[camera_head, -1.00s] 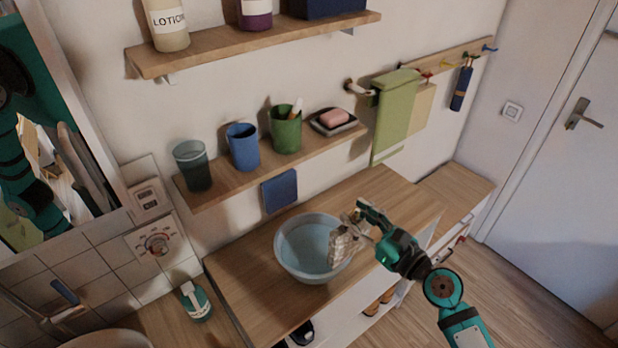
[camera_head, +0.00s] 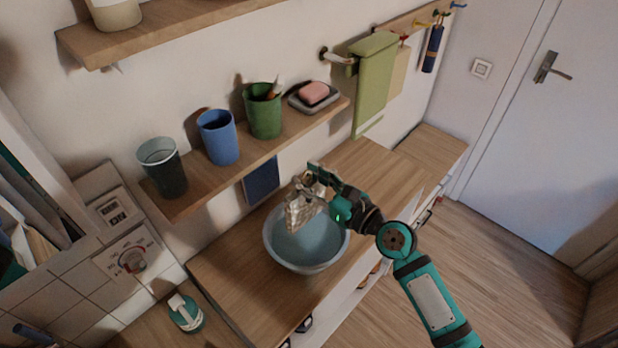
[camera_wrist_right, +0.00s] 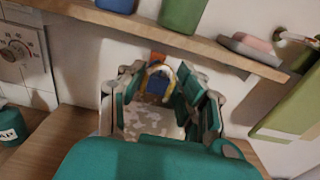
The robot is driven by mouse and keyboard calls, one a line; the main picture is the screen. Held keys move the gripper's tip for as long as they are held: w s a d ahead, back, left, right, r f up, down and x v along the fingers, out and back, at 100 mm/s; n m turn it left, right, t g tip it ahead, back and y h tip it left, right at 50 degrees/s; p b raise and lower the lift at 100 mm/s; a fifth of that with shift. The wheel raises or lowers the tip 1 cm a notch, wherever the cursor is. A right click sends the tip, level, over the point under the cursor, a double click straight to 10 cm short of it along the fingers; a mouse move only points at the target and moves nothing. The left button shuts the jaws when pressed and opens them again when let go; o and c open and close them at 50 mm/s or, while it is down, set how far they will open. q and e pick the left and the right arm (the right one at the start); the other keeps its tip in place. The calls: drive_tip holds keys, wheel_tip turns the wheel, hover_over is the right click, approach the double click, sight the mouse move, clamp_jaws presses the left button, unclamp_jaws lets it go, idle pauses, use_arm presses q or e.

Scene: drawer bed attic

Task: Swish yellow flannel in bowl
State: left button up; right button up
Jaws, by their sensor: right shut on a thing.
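A blue-grey bowl (camera_head: 318,265) with bluish water stands on the wooden counter. My right gripper (camera_head: 314,180) is above the bowl's back side, shut on a crumpled grey-beige patterned cloth (camera_head: 302,212). The cloth hangs down over the bowl's back part; whether its lower end touches the water I cannot tell. In the right wrist view the cloth (camera_wrist_right: 150,120) shows between the fingers of the gripper (camera_wrist_right: 165,90). The held cloth does not look clearly yellow. A pale yellow cloth (camera_head: 402,72) hangs from the hook rail. My left gripper is out of view.
A wall shelf (camera_head: 235,168) behind the bowl carries a dark cup (camera_head: 163,170), a blue cup (camera_head: 218,138), a green cup (camera_head: 263,112) and a soap dish (camera_head: 314,100). A green towel (camera_head: 374,75) hangs right of it. The counter (camera_head: 365,165) right of the bowl is clear.

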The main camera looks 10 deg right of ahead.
sight(310, 215)
wheel_tip(310, 215, down, 3)
drive_tip(key=shift+r+b, duration=0.1)
drive_tip(key=shift+b, duration=1.15)
wheel_tip(310, 215, down, 10)
drive_tip(key=b, duration=0.8)
